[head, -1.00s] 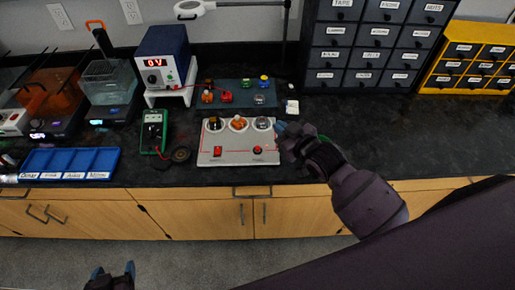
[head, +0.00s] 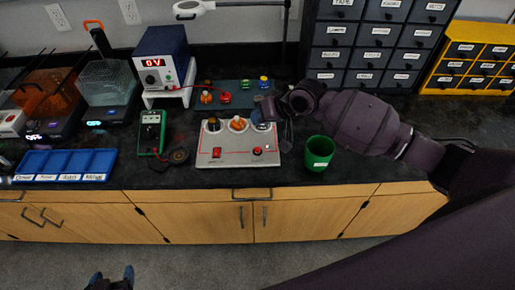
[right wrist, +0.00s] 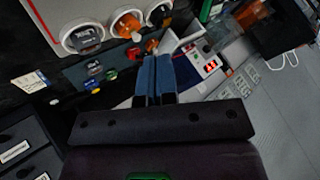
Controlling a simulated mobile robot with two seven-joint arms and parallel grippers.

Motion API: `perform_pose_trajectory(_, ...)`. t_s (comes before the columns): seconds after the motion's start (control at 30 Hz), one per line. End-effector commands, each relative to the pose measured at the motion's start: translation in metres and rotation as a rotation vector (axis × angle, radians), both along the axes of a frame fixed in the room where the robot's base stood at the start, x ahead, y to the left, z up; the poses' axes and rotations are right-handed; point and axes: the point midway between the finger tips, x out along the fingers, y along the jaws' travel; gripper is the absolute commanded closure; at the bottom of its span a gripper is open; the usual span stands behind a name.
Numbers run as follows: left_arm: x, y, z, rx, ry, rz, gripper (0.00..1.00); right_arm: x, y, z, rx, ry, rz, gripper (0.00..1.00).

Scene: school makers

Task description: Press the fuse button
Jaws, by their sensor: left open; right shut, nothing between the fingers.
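A white control panel (head: 237,160) lies on the dark counter. It has a red rocker switch (head: 216,153) at front left and a small red round button (head: 257,151) at front right. Their labels are too small to read. Three round sockets line its back edge, also in the right wrist view (right wrist: 83,37). My right gripper (head: 265,108) is shut and empty, above the panel's back right corner, apart from the front button. Its blue fingers (right wrist: 155,75) are together in the wrist view. My left gripper (head: 111,278) is open and empty, low in front of the cabinets.
A green cup (head: 319,153) stands right of the panel. A multimeter (head: 151,132) and a blue tray (head: 65,164) are to the left. A power supply (head: 164,62) and a dark tray of small coloured parts (head: 236,87) are behind. Drawer units (head: 372,45) stand at back right.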

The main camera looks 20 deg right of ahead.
Motion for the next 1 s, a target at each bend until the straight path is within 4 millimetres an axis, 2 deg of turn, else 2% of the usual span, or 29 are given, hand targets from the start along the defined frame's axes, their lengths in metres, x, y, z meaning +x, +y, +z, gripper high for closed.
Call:
perform_pose_trajectory(0.13,0.000,0.000,0.000,0.000,0.000,0.000,0.32,-0.003,0.000,-0.002,0.016,0.049,-0.029,1.00)
perform_pose_trajectory(0.63,-0.001,0.000,-0.004,0.001,0.004,0.000,0.32,-0.003,0.000,-0.005,0.019,0.049,-0.032,1.00)
perform_pose_trajectory(0.77,-0.002,0.000,-0.013,0.001,0.009,-0.001,0.32,-0.003,0.000,-0.012,0.020,0.049,-0.033,1.00)
perform_pose_trajectory(1.0,-0.008,0.001,-0.040,0.001,0.032,0.001,0.32,-0.003,0.000,-0.035,0.019,0.053,-0.033,1.00)
